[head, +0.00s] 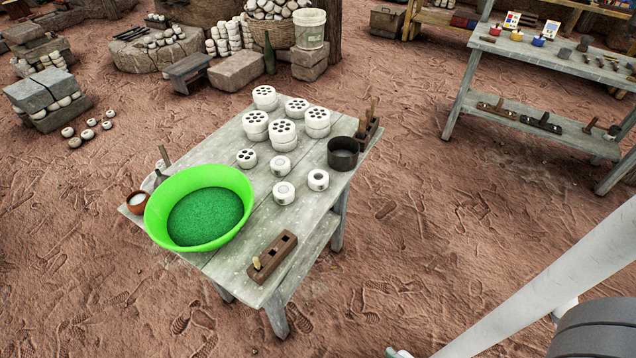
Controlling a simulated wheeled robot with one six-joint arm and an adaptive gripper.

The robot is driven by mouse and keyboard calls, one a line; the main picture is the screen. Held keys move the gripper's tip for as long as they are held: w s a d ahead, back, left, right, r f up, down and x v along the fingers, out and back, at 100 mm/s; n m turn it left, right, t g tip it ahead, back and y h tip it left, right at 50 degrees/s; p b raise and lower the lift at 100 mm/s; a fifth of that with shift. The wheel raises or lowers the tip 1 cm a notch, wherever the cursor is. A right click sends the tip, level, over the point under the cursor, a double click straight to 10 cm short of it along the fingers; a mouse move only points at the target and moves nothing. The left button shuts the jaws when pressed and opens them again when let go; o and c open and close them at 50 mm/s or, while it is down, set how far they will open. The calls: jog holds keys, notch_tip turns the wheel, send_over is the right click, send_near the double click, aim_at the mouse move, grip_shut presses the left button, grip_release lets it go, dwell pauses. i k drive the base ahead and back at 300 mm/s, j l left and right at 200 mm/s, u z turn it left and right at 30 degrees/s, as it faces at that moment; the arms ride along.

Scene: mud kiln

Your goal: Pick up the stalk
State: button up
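I cannot make out for certain which thing is the stalk. Thin upright handles show by the dark pot (343,153) and behind the green bowl, too small to identify. My arm enters at the lower right, off the table. My gripper is not clearly in view; a small pale tip shows at the bottom edge, and I cannot tell what it is.
The grey wooden table (231,265) holds a wide bright green bowl (163,212), a small brown cup (137,203) and several white clay cylinders (283,132). A second workbench (548,58) stands at upper right. Bare reddish ground (430,190) lies between them.

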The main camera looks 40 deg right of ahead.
aim_at(256, 260)
jog(key=k+l+u, duration=0.1)
jog(key=l, duration=0.25)
jog(key=k+l+u, duration=0.15)
jog(key=l, duration=0.2)
jog(key=k+l+u, duration=0.1)
jog(key=l, duration=0.2)
jog(key=k+l+u, duration=0.15)
jog(key=l, duration=0.15)
